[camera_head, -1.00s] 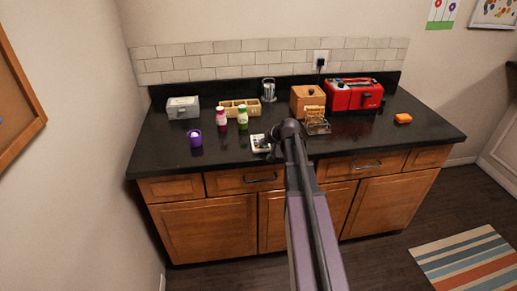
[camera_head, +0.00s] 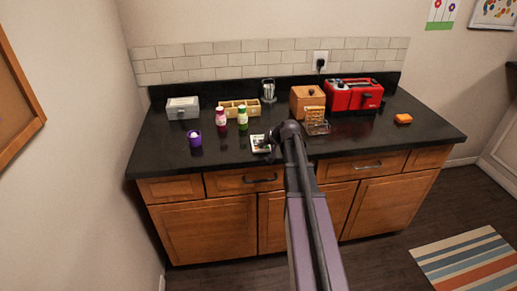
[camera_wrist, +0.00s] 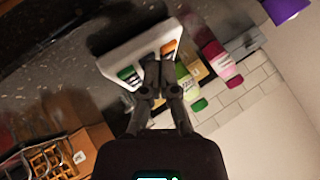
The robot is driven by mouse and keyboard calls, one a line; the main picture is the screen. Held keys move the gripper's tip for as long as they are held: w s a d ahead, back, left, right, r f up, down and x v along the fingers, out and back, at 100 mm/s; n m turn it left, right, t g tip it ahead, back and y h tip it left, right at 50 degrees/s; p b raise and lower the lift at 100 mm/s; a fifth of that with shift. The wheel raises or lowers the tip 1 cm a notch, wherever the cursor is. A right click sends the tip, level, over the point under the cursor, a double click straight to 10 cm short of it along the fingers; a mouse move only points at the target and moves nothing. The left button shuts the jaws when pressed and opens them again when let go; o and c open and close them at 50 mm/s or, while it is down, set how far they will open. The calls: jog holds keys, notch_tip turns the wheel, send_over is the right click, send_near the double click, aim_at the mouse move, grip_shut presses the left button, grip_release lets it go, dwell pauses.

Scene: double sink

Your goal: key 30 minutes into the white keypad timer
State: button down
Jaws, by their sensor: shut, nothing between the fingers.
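The white keypad timer (camera_head: 256,141) lies on the dark counter near its front edge, just left of my arm in the head view. In the wrist view the timer (camera_wrist: 118,55) is at the top middle, with a green button (camera_wrist: 127,74) and an orange button (camera_wrist: 168,47) on its face. My gripper (camera_wrist: 159,66) is shut and empty, its fingertips over the timer's face between these buttons. The fingers hide part of the keypad, and I cannot tell whether they touch a key. The display cannot be read.
A purple cup (camera_head: 195,140), a pink-capped bottle (camera_head: 221,119) and a green-capped bottle (camera_head: 242,119) stand left of the timer. A wire rack (camera_head: 317,127), wooden box (camera_head: 307,98) and red toaster (camera_head: 354,95) are to the right. An orange item (camera_head: 403,118) lies far right.

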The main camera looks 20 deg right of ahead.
aim_at(262, 149)
jog(key=shift+r, duration=0.15)
jog(key=shift+r+p, duration=0.6)
jog(key=shift+p, duration=0.15)
jog(key=shift+r+p, duration=2.5)
jog(key=shift+p, duration=0.05)
jog(key=s+a+f+n+g+h, duration=0.1)
jog(key=s+a+f+g, duration=0.1)
jog(key=s+a, duration=0.6)
jog(key=s+a+f+n+g+h, duration=0.1)
jog(key=s+a+n+g, duration=0.1)
jog(key=s+a, duration=0.6)
jog(key=s+a+f+n+g+h, duration=0.1)
jog(key=s+a+g, duration=0.3)
jog(key=s+a, duration=0.4)
jog(key=shift+s+f+n+g, duration=0.3)
jog(key=shift+s+f+n, duration=0.2)
jog(key=shift+s+f, duration=0.3)
jog(key=shift+w, duration=0.1)
